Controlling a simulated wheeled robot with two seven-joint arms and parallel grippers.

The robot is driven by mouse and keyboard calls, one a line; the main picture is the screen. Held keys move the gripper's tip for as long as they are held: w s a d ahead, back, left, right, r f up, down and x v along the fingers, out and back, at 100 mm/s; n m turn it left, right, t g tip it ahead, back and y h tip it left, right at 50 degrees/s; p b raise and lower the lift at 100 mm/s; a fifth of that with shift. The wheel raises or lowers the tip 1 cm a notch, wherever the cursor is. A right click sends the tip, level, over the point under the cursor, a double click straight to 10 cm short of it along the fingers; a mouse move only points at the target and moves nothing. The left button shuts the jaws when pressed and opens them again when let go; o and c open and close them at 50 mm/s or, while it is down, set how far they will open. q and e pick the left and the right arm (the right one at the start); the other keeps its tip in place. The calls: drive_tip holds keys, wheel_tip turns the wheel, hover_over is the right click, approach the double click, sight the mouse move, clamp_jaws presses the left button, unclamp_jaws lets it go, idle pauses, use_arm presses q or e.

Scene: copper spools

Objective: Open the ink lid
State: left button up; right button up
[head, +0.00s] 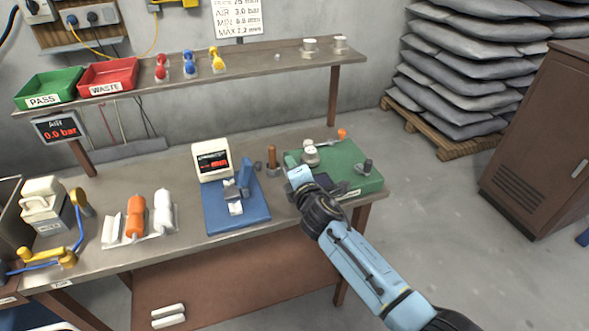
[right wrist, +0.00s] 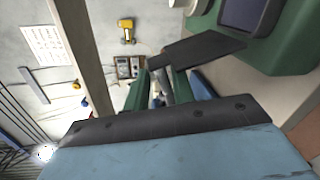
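A green station (head: 350,190) stands at the right end of the workbench. A small round metal pot (head: 310,157) with a pale round top sits at its back left; no label marks an ink lid, so I cannot tell whether this top is it. A dark knob (head: 366,166) stands at the station's right. My right gripper (head: 298,178) is low at the station's left front, just in front of the pot. My left gripper is not in view.
A blue fixture (head: 225,214) with a white display (head: 211,160) stands left of the station. An orange-handled tool (head: 342,134) is at the station's back. A shelf (head: 200,78) runs above the bench.

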drive_tip(key=shift+d, duration=0.1)
drive_tip(key=p+v, duration=0.2)
drive_tip(key=v, duration=1.1)
drive_tip(key=shift+s, duration=0.2)
drive_tip(key=shift+r, duration=0.1)
